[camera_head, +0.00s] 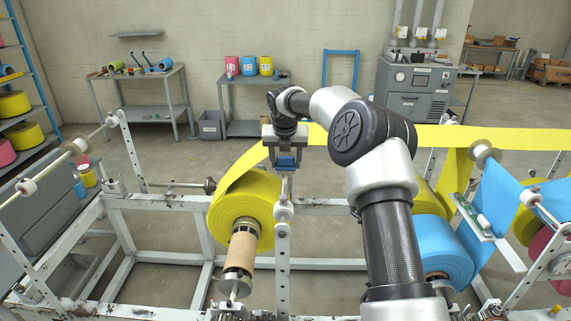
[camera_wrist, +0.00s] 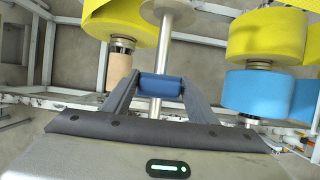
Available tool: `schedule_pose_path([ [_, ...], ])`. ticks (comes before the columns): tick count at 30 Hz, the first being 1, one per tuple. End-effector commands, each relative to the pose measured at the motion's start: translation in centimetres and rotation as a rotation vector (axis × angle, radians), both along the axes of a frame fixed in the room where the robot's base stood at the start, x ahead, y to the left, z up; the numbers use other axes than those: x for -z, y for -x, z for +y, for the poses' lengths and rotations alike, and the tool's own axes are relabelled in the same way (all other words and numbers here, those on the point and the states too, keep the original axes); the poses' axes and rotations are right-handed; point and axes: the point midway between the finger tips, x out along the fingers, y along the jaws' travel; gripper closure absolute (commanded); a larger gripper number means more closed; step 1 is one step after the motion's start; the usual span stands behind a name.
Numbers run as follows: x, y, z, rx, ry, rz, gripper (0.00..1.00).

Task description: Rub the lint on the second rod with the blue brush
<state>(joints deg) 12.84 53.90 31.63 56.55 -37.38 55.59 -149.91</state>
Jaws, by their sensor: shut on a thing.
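My gripper (camera_head: 285,148) is shut on the blue brush (camera_head: 286,162), a small blue block, above the frame just right of the large yellow roll. In the wrist view the brush (camera_wrist: 160,86) sits between my two grey fingers. A pale metal rod (camera_wrist: 163,55) with a white collar runs below the brush there. The brush hides part of it, and I cannot tell whether they touch. In the head view the rod's near end with its white collar (camera_head: 283,213) shows at the upright post. No lint can be made out, and I cannot tell which rod is second.
The yellow roll (camera_head: 238,212) stands close on the left, its yellow web (camera_head: 480,136) running right behind my arm. A blue roll (camera_head: 440,248) is at right. White perforated posts (camera_head: 283,262) and frame beams surround the rod. Another rod with a white collar (camera_head: 75,148) is at far left.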

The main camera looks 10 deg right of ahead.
Motion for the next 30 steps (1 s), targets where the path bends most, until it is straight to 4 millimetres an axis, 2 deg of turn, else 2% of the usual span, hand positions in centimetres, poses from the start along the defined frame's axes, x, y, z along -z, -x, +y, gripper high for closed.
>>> schedule_pose_path([
  [8,-0.1,0.0,0.0,0.000,0.001,-0.001,0.65],
  [24,-5.3,0.0,0.1,0.001,-0.001,-0.002,0.65],
  [30,-6.1,0.0,0.0,-0.001,0.001,-0.001,0.65],
])
